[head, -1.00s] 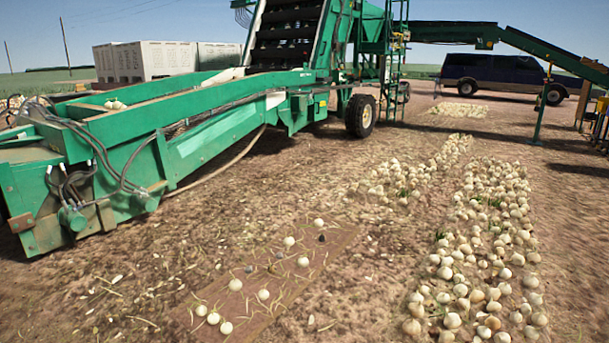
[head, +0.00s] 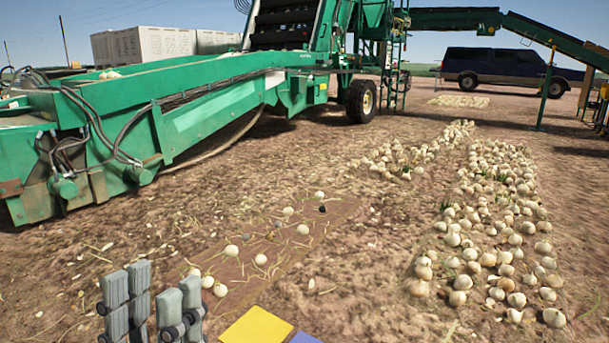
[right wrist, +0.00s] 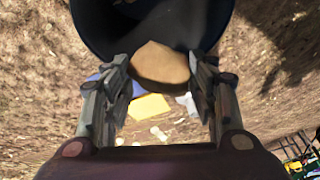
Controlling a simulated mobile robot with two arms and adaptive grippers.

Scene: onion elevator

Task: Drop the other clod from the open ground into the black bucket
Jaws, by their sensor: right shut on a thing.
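In the right wrist view a brown, rounded clod (right wrist: 158,65) sits between the fingertips of my right gripper (right wrist: 160,85), which is shut on it. The black bucket (right wrist: 95,22) fills the top of that view. The clod overlaps the bucket's near edge in the picture; I cannot tell whether it is over the opening. The bucket and my right gripper do not show in the head view. My left gripper (head: 153,303) is at the bottom left of the head view, its fingers apart and empty, above the ground.
A brown strip (head: 335,222) holds several pale onions and a few dark lumps, including one (head: 322,209) at its far end. A yellow sheet (head: 257,328) and a blue sheet (head: 305,338) lie in front. A green elevator (head: 205,115) stands behind; an onion heap (head: 490,215) lies right.

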